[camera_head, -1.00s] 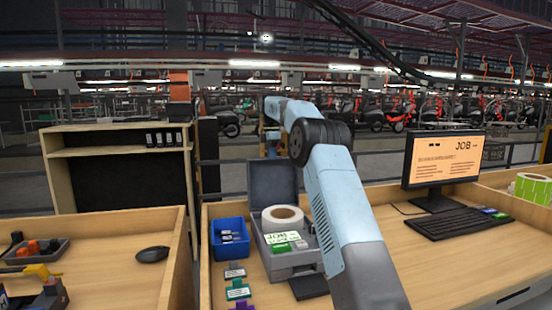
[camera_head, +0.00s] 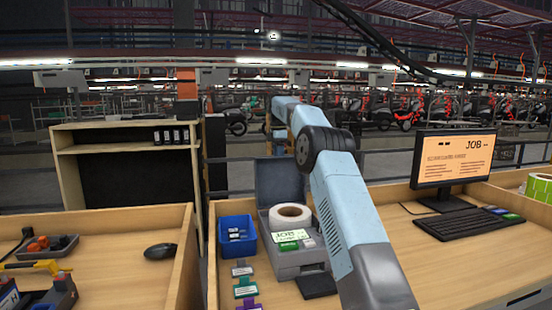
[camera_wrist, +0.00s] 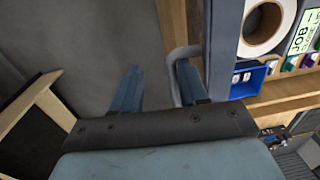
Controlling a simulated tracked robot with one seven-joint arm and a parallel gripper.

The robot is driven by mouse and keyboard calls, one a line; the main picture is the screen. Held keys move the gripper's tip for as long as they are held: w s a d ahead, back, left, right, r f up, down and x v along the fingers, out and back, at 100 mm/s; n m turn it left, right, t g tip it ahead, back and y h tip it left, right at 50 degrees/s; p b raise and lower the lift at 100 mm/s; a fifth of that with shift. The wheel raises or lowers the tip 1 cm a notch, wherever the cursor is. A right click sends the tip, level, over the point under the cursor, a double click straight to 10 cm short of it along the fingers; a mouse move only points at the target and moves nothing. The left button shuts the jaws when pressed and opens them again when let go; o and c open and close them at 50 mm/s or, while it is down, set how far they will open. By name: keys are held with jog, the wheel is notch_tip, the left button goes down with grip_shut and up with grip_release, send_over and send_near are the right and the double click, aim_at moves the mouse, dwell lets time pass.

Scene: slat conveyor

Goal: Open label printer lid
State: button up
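The label printer (camera_head: 284,262) is a grey box on the wooden bench, with a white label roll (camera_head: 290,212) in it and a JOB label at its front. Its grey lid (camera_head: 279,178) stands raised at the back, and the roll is exposed. In the wrist view the lid (camera_wrist: 221,55) is seen edge-on, with a bent grey handle (camera_wrist: 173,62) sticking out to its left. My gripper (camera_wrist: 159,88) is open, its two blue fingers apart. The handle lies between them, close to the right finger; contact cannot be told. The arm hides the gripper in the head view.
A blue bin (camera_head: 236,236) stands left of the printer, with coloured tags (camera_head: 246,288) in front of it. A monitor (camera_head: 453,158) and keyboard (camera_head: 468,222) are at the right. A wooden shelf (camera_head: 124,149) stands behind at the left.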

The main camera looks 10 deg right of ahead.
jog(key=shift+d+f, duration=0.2)
jog(key=shift+d, duration=0.1)
jog(key=shift+r, duration=0.1)
jog(key=shift+s+a+r, duration=0.1)
jog(key=shift+s+r, duration=0.15)
jog(key=shift+r, duration=0.6)
jog(key=shift+s+a+r, duration=0.1)
jog(key=shift+s+r, duration=0.15)
jog(key=shift+r, duration=0.55)
jog(key=shift+s+r, duration=0.25)
jog(key=shift+r, duration=0.6)
jog(key=s+r, duration=0.4)
jog(key=shift+s+r, duration=0.15)
jog(key=shift+r, duration=0.1)
jog(key=s+r, duration=0.3)
jog(key=s, duration=0.5)
jog(key=shift+a+r, duration=0.2)
jog(key=shift+a, duration=0.05)
jog(key=shift+s, duration=0.1)
